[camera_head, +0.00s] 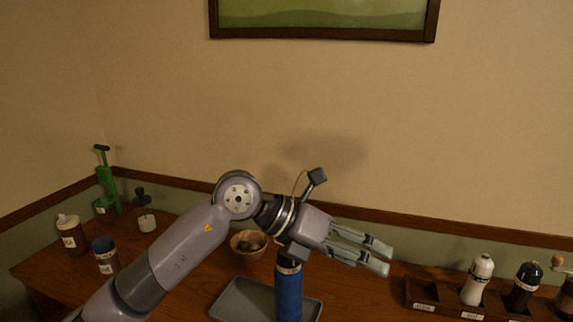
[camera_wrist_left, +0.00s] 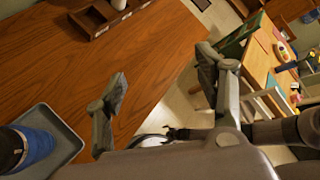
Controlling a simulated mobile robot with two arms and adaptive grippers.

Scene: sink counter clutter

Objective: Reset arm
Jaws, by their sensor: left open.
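My left arm comes in from the left over the wooden counter in the head view, and my left gripper (camera_head: 387,256) points right, open and empty. It is raised above the counter, to the right of a blue cylinder with a dark top (camera_head: 288,292). In the left wrist view the two fingers of this gripper (camera_wrist_left: 165,85) are spread wide with nothing between them. The blue cylinder (camera_wrist_left: 38,148) also shows there at the lower left, on a grey tray (camera_wrist_left: 68,142). My right gripper is in neither view.
The grey tray (camera_head: 236,298) lies on the counter. A wooden bowl (camera_head: 248,254) stands behind my arm. A dark rack (camera_head: 421,291) at the right holds a white mill (camera_head: 475,282) and a black mill (camera_head: 524,286). Labelled jars (camera_head: 71,236) and a green pump-like item (camera_head: 108,185) stand at the left.

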